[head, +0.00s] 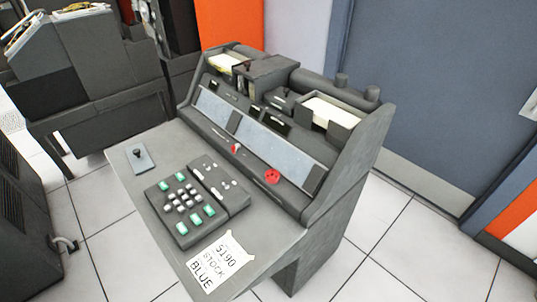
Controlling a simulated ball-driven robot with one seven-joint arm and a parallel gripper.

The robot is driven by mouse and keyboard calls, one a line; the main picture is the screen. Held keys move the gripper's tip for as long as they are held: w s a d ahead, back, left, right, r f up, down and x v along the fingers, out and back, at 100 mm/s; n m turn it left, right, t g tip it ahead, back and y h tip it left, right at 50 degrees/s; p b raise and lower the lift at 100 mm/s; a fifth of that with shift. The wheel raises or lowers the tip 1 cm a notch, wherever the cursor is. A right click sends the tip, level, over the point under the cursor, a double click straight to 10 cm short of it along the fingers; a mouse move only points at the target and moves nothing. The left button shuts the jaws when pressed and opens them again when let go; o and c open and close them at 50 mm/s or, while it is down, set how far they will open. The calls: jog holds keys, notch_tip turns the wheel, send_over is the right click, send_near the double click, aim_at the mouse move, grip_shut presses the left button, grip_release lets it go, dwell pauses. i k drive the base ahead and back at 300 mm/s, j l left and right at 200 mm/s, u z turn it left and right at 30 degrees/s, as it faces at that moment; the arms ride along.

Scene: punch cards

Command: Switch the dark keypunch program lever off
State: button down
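The dark grey keypunch (345,180) stands in the middle of the head view, with its desk (150,205) facing the lower left. A small lever with a dark knob (137,154) stands on a light plate at the left of the desk. A red-and-white lever or switch (236,149) and a red star-shaped knob (271,176) sit on the sloped front panel. I cannot tell for certain which of these is the program lever, or its on or off position. My gripper is not in view.
A keyboard (180,201) with green and grey keys sits on the desk. A paper (220,261) reading "5190 STOCK BLUE" lies at the desk's front. Another dark machine (90,75) stands back left. White floor tiles (390,245) are clear at the lower right.

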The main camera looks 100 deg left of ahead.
aim_at(234, 148)
jog(key=i+l+u, duration=0.1)
jog(key=u, duration=0.3)
jog(key=i+l+u, duration=0.2)
jog(key=u, duration=0.2)
jog(key=i, duration=0.1)
